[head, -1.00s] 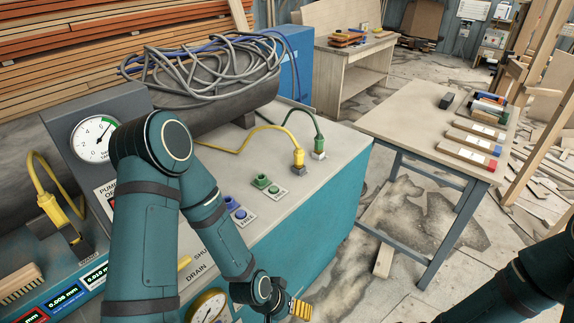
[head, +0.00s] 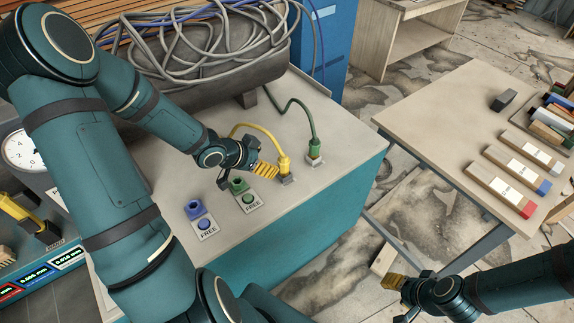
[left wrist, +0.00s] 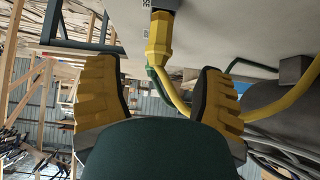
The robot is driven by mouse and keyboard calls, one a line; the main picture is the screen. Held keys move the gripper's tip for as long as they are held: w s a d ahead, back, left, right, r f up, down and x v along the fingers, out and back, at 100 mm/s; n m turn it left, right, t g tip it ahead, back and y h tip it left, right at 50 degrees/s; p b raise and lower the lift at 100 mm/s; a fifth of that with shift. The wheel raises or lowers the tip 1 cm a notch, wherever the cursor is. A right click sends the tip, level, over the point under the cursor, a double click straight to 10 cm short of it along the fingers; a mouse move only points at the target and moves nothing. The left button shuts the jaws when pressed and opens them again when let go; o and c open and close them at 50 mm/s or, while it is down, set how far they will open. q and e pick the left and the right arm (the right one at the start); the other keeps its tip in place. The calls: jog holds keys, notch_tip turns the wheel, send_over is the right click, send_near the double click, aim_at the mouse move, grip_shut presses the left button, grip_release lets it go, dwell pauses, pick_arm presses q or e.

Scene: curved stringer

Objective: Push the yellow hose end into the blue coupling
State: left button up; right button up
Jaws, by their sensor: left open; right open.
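The yellow hose end (head: 284,163) stands upright in a grey holder (head: 287,180) on the grey bench top. Its yellow hose curves off to the left. My left gripper (head: 266,170) is just left of the yellow hose end. In the left wrist view, the gripper's (left wrist: 153,75) yellow-padded fingers are wide apart, with the yellow hose end (left wrist: 158,38) beyond and between them, not gripped. The blue coupling (head: 194,209) is empty, at the bench's front left, beside a blue button and a FREE label. My right gripper (head: 398,288) is at the lower right, over the floor.
A green hose end (head: 314,148) stands right of the yellow one. A green coupling (head: 238,185) marked FREE lies between the blue coupling and my left gripper. Grey cables (head: 215,50) heap behind. A wooden table (head: 440,110) with blocks stands at right.

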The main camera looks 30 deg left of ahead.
aim_at(287, 166)
pick_arm(q)
jog(key=b+x, duration=0.2)
jog(key=x, duration=0.3)
jog(key=shift+f, duration=0.25)
jog(key=shift+b+x, duration=1.25)
jog(key=shift+x, duration=1.9)
jog(key=shift+r, duration=0.1)
pick_arm(e)
notch_tip(287, 166, down, 6)
jog(key=shift+w+a+r, duration=0.1)
jog(key=shift+w, duration=0.05)
pick_arm(q)
jog(key=shift+c, duration=0.2)
grip_shut()
